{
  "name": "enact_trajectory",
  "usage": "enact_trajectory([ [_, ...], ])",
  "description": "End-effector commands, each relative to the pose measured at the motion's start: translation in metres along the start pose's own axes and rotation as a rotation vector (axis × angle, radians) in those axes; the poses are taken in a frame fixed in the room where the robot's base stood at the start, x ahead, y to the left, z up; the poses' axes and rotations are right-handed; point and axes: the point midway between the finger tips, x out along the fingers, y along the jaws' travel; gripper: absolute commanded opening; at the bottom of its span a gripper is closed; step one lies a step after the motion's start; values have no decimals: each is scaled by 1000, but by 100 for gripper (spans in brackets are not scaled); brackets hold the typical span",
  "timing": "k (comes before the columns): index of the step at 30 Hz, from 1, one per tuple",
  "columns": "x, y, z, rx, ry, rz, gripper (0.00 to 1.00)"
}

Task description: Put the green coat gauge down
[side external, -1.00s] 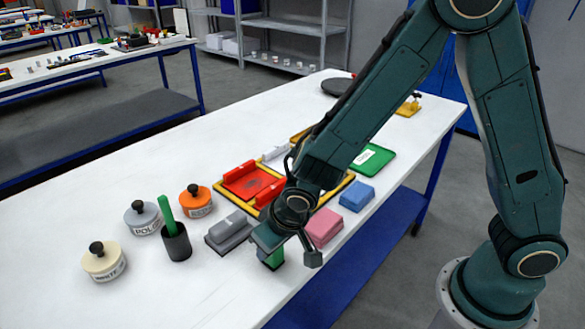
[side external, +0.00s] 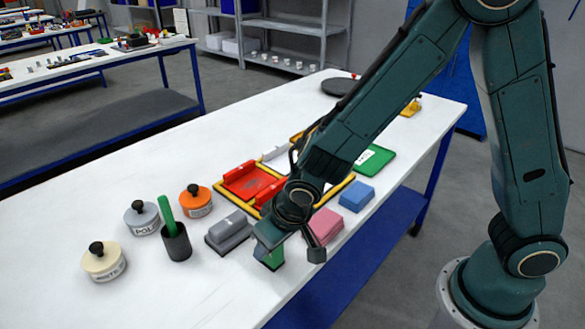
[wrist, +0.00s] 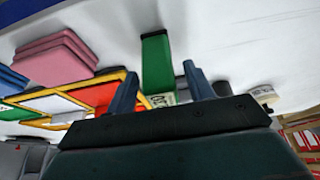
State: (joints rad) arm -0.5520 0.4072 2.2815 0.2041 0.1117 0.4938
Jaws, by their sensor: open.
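The green coat gauge (side external: 270,258) is a small green block with a pale label, standing on the white table near its front edge. In the wrist view the gauge (wrist: 157,62) shows between my two fingers, with white gaps of table on both sides. My gripper (side external: 271,240) is open, right above and around the gauge's top, and hides part of it in the side view. In the wrist view my gripper's fingers (wrist: 159,70) are spread apart and neither visibly touches the gauge.
A grey block (side external: 229,232) lies close on the left, and pink (side external: 325,226) and blue (side external: 356,195) blocks lie to the right. A dark cup with a green stick (side external: 176,242) and several lidded pots (side external: 104,262) stand further left. A yellow-framed red tray (side external: 250,183) lies behind.

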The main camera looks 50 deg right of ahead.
Motion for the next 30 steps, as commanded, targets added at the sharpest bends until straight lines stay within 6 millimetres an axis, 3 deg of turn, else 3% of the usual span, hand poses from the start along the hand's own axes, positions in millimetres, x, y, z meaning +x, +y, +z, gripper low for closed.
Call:
enact_trajectory([
  [21, -84, -1, 0, 0, 4, -3, 53],
  [30, -102, 0, 0, 0, 1, -1, 53],
])
